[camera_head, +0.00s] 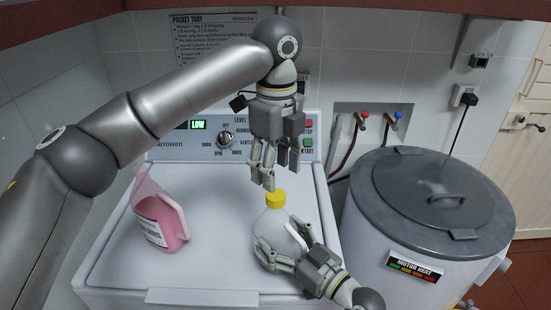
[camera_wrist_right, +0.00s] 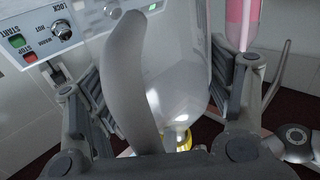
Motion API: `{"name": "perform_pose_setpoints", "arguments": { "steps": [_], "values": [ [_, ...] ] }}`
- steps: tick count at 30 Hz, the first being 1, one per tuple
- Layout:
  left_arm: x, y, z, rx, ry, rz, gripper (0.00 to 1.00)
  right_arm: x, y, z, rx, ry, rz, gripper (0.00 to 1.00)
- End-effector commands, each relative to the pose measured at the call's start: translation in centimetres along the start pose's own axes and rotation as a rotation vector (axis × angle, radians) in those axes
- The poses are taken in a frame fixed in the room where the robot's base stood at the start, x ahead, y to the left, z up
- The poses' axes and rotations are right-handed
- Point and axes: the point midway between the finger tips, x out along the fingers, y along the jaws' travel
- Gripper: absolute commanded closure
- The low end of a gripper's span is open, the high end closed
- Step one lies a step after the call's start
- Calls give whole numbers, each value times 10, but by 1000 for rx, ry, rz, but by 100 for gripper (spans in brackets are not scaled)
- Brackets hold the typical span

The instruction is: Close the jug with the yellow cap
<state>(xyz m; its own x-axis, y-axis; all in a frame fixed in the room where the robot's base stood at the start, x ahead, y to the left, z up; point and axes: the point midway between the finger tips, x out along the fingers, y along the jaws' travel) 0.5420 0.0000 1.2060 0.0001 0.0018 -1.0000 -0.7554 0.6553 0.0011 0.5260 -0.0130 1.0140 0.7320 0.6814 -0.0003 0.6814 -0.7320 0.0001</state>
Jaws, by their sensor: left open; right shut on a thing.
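The pale, translucent jug (camera_head: 270,222) stands upright on the white washing machine lid. The yellow cap (camera_head: 276,198) sits at the top of its neck; I cannot tell whether it is screwed tight. My right gripper (camera_head: 283,250) is shut on the jug from the front right and hides its lower part. In the right wrist view the jug (camera_wrist_right: 180,70) lies between the fingers, its curved handle in front, and the yellow cap (camera_wrist_right: 184,138) shows partly. My left gripper (camera_head: 268,180) is open, pointing down just above the cap, with its fingertips close to it.
The control panel (camera_head: 200,148) is behind my left gripper. A grey-lidded drum (camera_head: 440,200) stands on the right, beside the red and blue taps.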

Motion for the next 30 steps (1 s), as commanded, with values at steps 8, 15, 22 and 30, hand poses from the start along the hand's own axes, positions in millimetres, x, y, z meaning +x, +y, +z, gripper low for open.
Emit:
{"name": "perform_pose_setpoints", "arguments": {
  "steps": [8, 15, 22, 30],
  "values": [
    [-5, 0, 0, -444, 0, 0, 46, 0, 0, 0, 0, 0, 0, 93],
    [-8, 0, 1, -832, 1, 1, 46, 0, 0, 0, 0, 0, 0, 93],
    [-12, 0, 1, -1189, 2, 0, 46, 0, 0, 0, 0, 0, 0, 93],
    [-14, 1, 1, -1453, 3, 2, 46, 0, 0, 0, 0, 0, 0, 93]
  ]
}}
